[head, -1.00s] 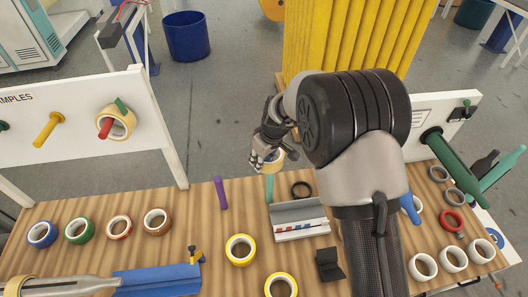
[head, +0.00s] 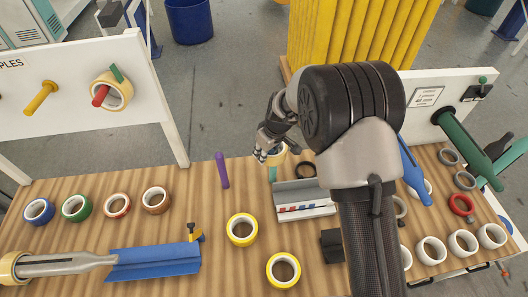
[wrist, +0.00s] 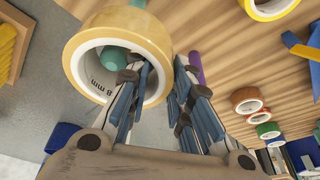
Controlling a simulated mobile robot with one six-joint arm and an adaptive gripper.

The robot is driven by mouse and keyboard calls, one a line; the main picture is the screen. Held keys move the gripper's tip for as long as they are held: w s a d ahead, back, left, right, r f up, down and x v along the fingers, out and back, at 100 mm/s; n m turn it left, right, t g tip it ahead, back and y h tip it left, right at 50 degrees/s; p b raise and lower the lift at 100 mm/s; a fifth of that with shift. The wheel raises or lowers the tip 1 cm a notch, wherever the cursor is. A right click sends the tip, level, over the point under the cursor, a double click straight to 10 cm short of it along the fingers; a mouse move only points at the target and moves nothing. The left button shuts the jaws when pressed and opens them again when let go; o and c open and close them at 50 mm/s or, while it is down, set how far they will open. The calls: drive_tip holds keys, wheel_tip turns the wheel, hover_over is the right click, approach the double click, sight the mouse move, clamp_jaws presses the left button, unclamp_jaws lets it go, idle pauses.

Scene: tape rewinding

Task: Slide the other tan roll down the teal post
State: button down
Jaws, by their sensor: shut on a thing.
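My gripper (head: 264,152) is shut on a tan tape roll (head: 277,158), at the back edge of the wooden table. In the wrist view the tan roll (wrist: 78,42) is close to the camera, one finger inside its hole and the other outside its wall. The teal post (head: 272,174) stands upright below the roll. In the wrist view the teal post's tip (wrist: 112,58) shows inside the roll's hole and more teal shows past its far edge, so the roll appears to be around the post.
A purple post (head: 222,170) stands just left of the teal post. Yellow rolls (head: 242,230) lie in front. A board on the left holds another tan roll (head: 121,97) on a red peg.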

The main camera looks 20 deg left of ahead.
drive_tip(key=shift+f+b, duration=2.45)
drive_tip(key=shift+f, duration=0.5)
drive_tip(key=c, duration=1.3)
unclamp_jaws()
drive_tip(key=shift+c, duration=0.2)
drive_tip(key=v, duration=1.2)
drive_tip(key=shift+s, duration=0.2)
